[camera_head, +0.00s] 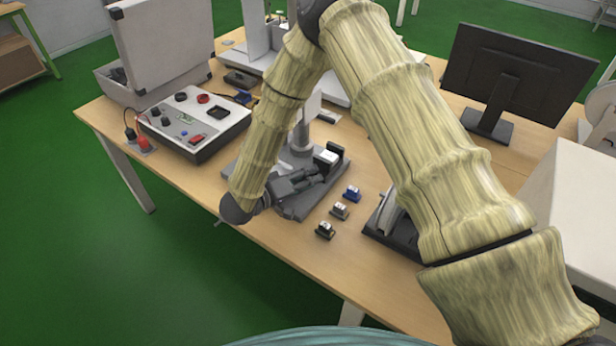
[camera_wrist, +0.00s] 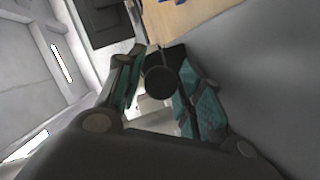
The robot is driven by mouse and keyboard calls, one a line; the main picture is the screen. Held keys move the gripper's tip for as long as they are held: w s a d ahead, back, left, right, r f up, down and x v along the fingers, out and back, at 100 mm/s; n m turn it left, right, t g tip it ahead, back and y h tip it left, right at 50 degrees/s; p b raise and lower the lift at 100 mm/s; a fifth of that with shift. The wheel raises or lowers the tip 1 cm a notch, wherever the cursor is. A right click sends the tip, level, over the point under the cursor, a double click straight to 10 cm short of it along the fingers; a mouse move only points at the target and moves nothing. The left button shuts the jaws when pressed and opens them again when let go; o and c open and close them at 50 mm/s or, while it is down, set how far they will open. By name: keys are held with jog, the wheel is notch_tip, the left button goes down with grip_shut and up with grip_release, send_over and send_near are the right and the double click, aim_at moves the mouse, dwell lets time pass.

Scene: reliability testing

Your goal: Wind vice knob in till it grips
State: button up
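The vice test stand, a grey base (camera_head: 300,205) with an upright post (camera_head: 301,138), stands near the table's front edge in the head view. A white and black block (camera_head: 327,158) sits at its right side. My gripper (camera_head: 312,175) reaches over the stand from the left, low and roughly level. In the wrist view a dark round knob (camera_wrist: 160,82) lies between the two teal-padded fingers of my gripper (camera_wrist: 163,75). The pads appear to meet the knob on both sides. The vice jaws are hard to make out; my gripper and arm cover part of the stand.
Blue (camera_head: 352,193), grey (camera_head: 340,211) and black (camera_head: 325,230) small parts lie right of the stand. A control box (camera_head: 195,125) with red and black knobs is at left. A black-based device (camera_head: 385,225) stands right, partly behind my arm. A monitor (camera_head: 515,75) stands behind.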

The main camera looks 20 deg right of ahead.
jog(key=shift+d, duration=0.1)
jog(key=shift+c, duration=0.4)
jog(key=c, duration=0.7)
jog(key=shift+m, duration=0.3)
